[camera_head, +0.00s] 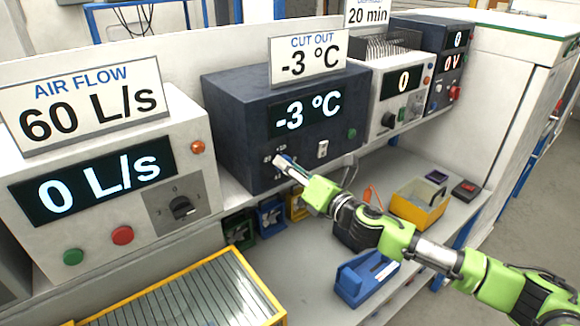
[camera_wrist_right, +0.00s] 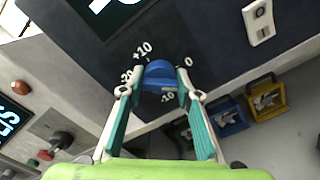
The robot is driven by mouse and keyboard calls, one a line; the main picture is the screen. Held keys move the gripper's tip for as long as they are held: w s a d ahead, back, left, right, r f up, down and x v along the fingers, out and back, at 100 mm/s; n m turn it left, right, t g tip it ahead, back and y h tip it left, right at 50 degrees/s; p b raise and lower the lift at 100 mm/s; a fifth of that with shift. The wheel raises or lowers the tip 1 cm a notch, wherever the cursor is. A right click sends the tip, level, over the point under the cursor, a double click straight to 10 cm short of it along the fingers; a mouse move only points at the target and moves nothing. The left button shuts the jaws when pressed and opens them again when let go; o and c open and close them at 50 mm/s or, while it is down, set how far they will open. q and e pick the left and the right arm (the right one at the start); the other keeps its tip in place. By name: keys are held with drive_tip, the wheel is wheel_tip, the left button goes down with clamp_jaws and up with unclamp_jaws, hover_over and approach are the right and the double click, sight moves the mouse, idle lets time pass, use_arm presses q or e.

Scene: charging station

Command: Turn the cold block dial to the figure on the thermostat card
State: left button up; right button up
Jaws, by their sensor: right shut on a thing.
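The cold block (camera_head: 235,120) is a dark blue box in the middle of the head view. Its lit display (camera_head: 306,112) reads -3 °C. The thermostat card (camera_head: 308,58) on top reads CUT OUT -3 °C. The blue dial (camera_wrist_right: 160,76) is low on the front face, ringed by white figures including +10, 0 and -10. My right gripper (camera_head: 283,163) is at the dial, and in the wrist view its fingers (camera_wrist_right: 157,88) are shut on the dial's two sides. The dial is mostly hidden by the gripper in the head view. My left gripper is out of view.
A white rocker switch (camera_head: 322,149) and a green button (camera_head: 351,133) sit right of the dial. An air flow unit (camera_head: 200,140) stands to the left, other instruments to the right. Below are a yellow bin (camera_head: 420,205), a blue bin (camera_head: 366,279) and a slatted yellow-framed tray (camera_head: 235,262).

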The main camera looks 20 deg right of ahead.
drive_tip(key=shift+f, duration=0.15)
drive_tip(key=o, duration=1.1)
drive_tip(key=shift+v, duration=6.05)
